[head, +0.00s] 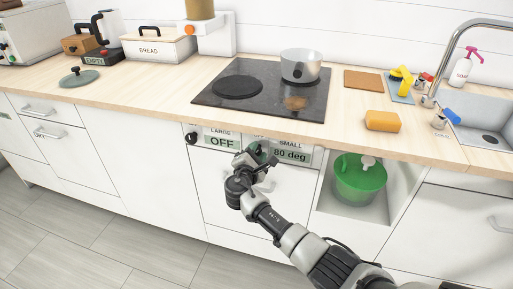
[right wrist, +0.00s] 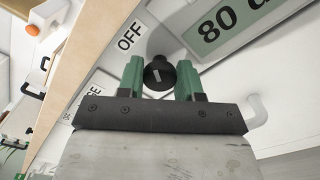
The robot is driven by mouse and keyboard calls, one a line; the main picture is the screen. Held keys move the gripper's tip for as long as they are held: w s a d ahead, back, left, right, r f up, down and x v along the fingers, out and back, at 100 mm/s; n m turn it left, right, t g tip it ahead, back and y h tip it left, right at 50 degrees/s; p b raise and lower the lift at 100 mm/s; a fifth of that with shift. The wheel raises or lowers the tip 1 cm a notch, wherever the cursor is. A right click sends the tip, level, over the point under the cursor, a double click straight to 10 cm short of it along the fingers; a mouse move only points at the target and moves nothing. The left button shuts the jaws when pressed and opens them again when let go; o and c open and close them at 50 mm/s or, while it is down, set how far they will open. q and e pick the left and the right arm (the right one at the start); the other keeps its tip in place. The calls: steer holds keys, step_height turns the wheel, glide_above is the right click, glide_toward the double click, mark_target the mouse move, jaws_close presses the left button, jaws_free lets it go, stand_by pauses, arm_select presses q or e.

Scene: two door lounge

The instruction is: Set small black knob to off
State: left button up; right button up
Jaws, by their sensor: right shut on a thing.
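The small black knob (right wrist: 158,74) sits between the two green fingers of my right gripper (right wrist: 159,80) in the right wrist view, and the gripper is shut on it. A pale mark shows on its face. An OFF label (right wrist: 130,36) is beside the knob. In the head view my right gripper (head: 256,154) is at the stove's front panel and mostly hides this knob. The SMALL display (head: 290,153) reads 80 deg. My left gripper is not in view.
The large knob (head: 192,138) is at the left of the panel, and the LARGE display (head: 221,141) reads OFF. A pot (head: 300,68) stands on the black cooktop (head: 225,103). A green container (head: 358,182) sits in an open niche at the right.

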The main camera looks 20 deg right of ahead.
steer(key=shift+a+n+p, duration=0.1)
steer(key=shift+n+p, duration=1.7)
steer(key=shift+n, duration=1.2)
steer(key=shift+f+n, duration=0.1)
steer(key=shift+n, duration=0.2)
steer(key=o, duration=0.9)
steer(key=p+v, duration=0.1)
steer(key=v, duration=0.9)
steer(key=shift+s+a, duration=0.3)
